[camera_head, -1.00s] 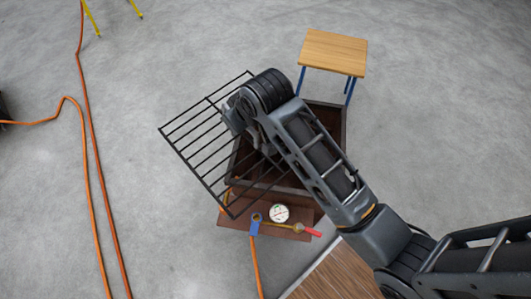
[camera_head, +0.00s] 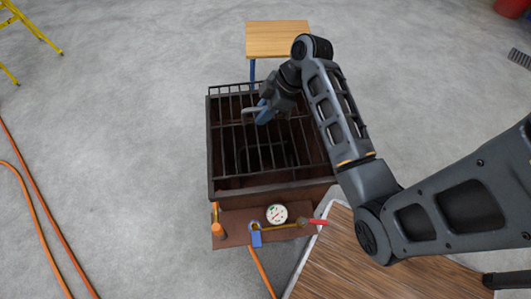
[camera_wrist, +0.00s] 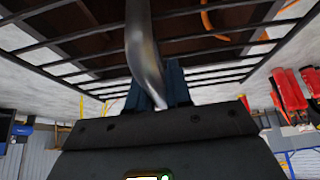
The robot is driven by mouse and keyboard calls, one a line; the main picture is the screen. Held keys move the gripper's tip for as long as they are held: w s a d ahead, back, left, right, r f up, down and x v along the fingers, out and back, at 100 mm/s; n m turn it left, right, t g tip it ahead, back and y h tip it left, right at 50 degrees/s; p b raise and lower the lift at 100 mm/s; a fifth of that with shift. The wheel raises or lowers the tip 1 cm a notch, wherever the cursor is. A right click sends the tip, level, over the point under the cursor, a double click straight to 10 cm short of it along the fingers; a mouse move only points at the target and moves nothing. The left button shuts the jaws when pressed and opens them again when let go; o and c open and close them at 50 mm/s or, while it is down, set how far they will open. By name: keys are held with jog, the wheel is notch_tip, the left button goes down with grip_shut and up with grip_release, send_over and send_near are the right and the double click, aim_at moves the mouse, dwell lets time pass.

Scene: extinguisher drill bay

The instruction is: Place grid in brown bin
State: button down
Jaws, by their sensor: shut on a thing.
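The grid (camera_head: 245,160), a black rack of parallel bars, lies across the opening of the brown bin (camera_head: 268,189) in the head view. It looks roughly lined up with the bin's walls. I cannot tell whether it touches the rim or hangs just above or inside it. My gripper (camera_head: 262,113) is at the grid's far side, shut on it, reaching in from the upper right. In the wrist view the grid's bars (camera_wrist: 215,60) cross the upper part, with the bin's dark brown inside behind them. The gripped spot is partly hidden.
A small wooden-topped stool (camera_head: 278,39) stands just behind the bin. A round gauge (camera_head: 277,214), a blue padlock (camera_head: 255,236) and a red-handled tool (camera_head: 308,222) are at its front. Orange hoses (camera_head: 40,210) and a yellow ladder (camera_head: 30,30) are left; open floor lies between.

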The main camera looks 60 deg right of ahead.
aim_at(289, 120)
notch_tip(289, 120, down, 18)
jog(key=b, duration=0.3)
jog(key=shift+r+b, duration=0.25)
jog(key=shift+b, duration=0.1)
jog(key=c, duration=1)
grip_release()
jog(key=shift+f, duration=0.1)
jog(key=shift+c, duration=0.2)
jog(key=p+v, duration=0.2)
jog(key=v, duration=1)
